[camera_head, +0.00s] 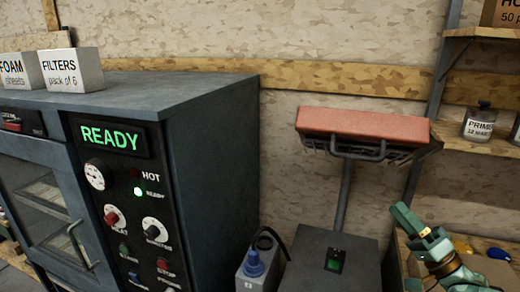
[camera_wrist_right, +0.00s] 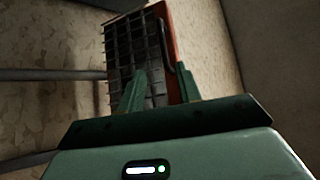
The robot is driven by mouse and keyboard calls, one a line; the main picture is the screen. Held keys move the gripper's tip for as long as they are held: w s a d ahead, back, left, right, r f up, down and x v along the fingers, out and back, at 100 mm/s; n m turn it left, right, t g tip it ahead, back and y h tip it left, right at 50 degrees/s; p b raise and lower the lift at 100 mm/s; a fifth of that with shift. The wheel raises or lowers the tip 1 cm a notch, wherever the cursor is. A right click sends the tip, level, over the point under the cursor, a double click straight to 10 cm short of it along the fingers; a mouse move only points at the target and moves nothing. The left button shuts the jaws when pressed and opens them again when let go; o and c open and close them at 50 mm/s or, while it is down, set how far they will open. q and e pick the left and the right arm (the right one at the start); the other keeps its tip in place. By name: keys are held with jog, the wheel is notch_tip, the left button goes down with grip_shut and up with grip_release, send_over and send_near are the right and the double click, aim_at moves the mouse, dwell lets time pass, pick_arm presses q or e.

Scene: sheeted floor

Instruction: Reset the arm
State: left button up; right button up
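My right arm comes in at the lower right of the head view, green with a brass-coloured joint. Its gripper (camera_head: 404,216) is below and right of the red heater head (camera_head: 362,123), apart from it. In the right wrist view the two green fingers (camera_wrist_right: 159,86) stand apart with nothing held between them. Beyond them show the red heater housing (camera_wrist_right: 176,50), its wire grille (camera_wrist_right: 128,58) and its dark handle (camera_wrist_right: 164,45). My left gripper is not in view.
A dark oven cabinet (camera_head: 215,150) with a lit READY panel (camera_head: 110,138) fills the left. Two labelled boxes, FOAM (camera_head: 18,70) and FILTERS (camera_head: 72,70), sit on top. A wooden shelf (camera_head: 475,138) with a PRIMER can (camera_head: 479,122) is at right. A grey box with a switch (camera_head: 334,260) stands below the heater.

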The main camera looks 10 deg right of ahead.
jog(key=s+a+f+n+g+h, duration=0.2)
jog(key=s+a+f+n+g, duration=0.25)
jog(key=a+f, duration=0.5)
jog(key=s+a+f+n+g+h, duration=0.3)
jog(key=a+f+n+g, duration=0.15)
jog(key=a+f, duration=0.45)
jog(key=s+d+f+n+g+h, duration=0.2)
jog(key=s+d+n+g+h, duration=0.4)
jog(key=s+h, duration=0.45)
jog(key=s+a+f+m+g+y, duration=0.1)
jog(key=s+a+f+g+y, duration=0.15)
jog(key=f, duration=1.05)
jog(key=s+a+f+m+g+y, duration=0.15)
jog(key=s+f, duration=0.25)
jog(key=f, duration=0.9)
jog(key=s+f+m+g+y, duration=0.2)
jog(key=s+f, duration=1.3)
jog(key=s, duration=0.4)
jog(key=shift+s+f, duration=0.4)
